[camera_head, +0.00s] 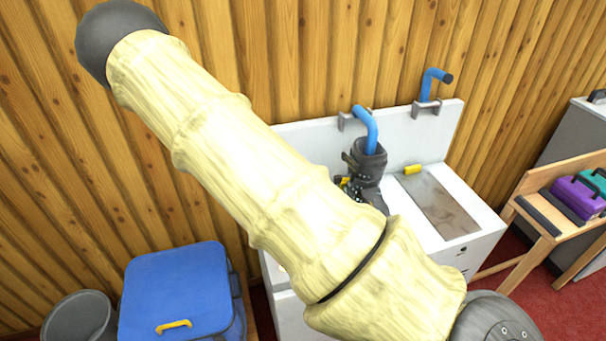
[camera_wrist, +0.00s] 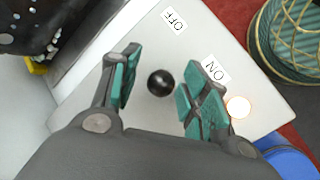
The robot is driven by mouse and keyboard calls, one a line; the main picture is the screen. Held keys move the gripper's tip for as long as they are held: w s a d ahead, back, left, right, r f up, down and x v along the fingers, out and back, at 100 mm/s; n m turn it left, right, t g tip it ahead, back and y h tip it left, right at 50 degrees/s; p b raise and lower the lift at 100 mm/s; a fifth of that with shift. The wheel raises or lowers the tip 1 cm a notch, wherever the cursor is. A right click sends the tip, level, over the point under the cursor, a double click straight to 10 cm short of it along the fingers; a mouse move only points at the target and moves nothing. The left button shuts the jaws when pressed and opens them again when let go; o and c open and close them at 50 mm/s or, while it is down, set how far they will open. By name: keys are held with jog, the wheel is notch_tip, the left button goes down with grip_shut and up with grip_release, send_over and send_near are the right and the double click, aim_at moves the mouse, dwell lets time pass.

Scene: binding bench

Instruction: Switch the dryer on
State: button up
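The white dryer (camera_head: 480,243) stands against the wooden wall, with two bent blue pipes above it. In the wrist view its panel (camera_wrist: 215,30) bears an OFF label (camera_wrist: 174,20) and an ON label (camera_wrist: 215,68). A round black knob (camera_wrist: 161,83) sits on the panel near both labels. A pale bright lamp (camera_wrist: 238,107) with an orange rim glows beside ON. My gripper (camera_wrist: 162,70) is open, its green pads either side of the knob with gaps showing. In the head view my arm hides the gripper and the knob.
A dark boot (camera_head: 366,168) is at the left blue pipe (camera_head: 368,128). A blue box (camera_head: 178,290) and a grey bin (camera_head: 78,322) stand at the lower left. A wooden bench (camera_head: 547,190) with coloured cases is at the right.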

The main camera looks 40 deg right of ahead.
jog(key=shift+a, duration=0.1)
jog(key=v, duration=1.2)
dwell(0.4)
